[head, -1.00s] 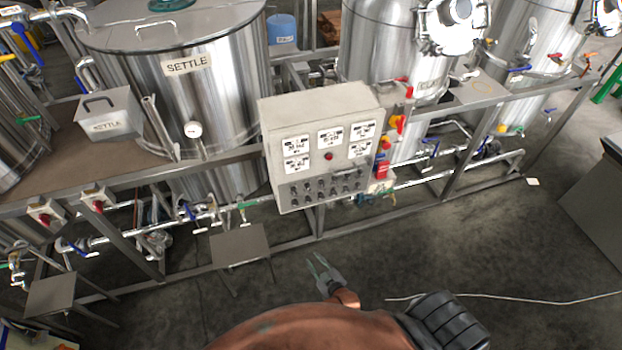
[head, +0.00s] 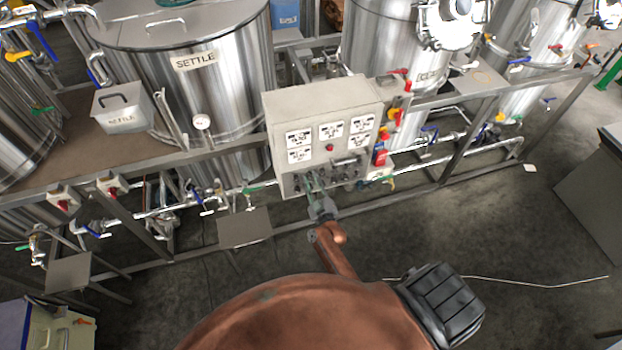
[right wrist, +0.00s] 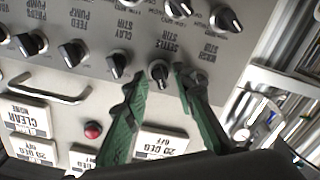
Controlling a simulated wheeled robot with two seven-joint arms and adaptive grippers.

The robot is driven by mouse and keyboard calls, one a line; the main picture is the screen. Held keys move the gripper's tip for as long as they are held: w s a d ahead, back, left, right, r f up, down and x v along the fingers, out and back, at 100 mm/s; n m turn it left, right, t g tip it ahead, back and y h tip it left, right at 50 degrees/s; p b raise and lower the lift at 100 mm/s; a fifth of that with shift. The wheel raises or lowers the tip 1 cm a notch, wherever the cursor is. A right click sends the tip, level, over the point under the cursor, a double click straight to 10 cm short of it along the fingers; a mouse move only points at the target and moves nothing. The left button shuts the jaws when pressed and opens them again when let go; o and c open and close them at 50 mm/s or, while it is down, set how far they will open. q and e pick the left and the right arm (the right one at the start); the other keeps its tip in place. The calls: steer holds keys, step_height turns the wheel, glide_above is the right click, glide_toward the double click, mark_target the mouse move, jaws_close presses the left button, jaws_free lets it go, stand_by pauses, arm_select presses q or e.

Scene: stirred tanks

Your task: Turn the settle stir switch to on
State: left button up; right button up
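The grey control panel (head: 300,108) carries rows of black knobs and shows upside down in the right wrist view. The label SETTLE STIR (right wrist: 163,42) there sits beside a black knob (right wrist: 159,72), which I take for the settle stir switch. My right gripper (right wrist: 161,74) is open. Its two green fingers reach to either side of this knob, with gaps visible; I cannot tell if either touches it. Its setting is not clear. In the head view, my right gripper (head: 312,183) is at the panel's lower knobs and hides some. My left gripper is out of view.
Neighbouring knobs (right wrist: 116,64) stand close on one side and in another row. A handle (right wrist: 48,90) and a red button (right wrist: 93,130) are on the panel. A small grey platform (head: 245,227) is left of my gripper. Steel tanks (head: 225,90) stand behind.

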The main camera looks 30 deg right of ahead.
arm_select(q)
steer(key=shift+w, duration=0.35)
arm_select(e)
steer(key=shift+w, duration=0.3)
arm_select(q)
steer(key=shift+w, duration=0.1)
arm_select(e)
steer(key=shift+c, duration=0.5)
jaws_close()
steer(key=m, duration=0.5)
steer(key=shift+m, duration=0.4)
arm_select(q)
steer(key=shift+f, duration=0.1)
arm_select(e)
steer(key=m, duration=0.5)
steer(key=shift+d+m, duration=0.1)
steer(key=shift+m, duration=0.3)
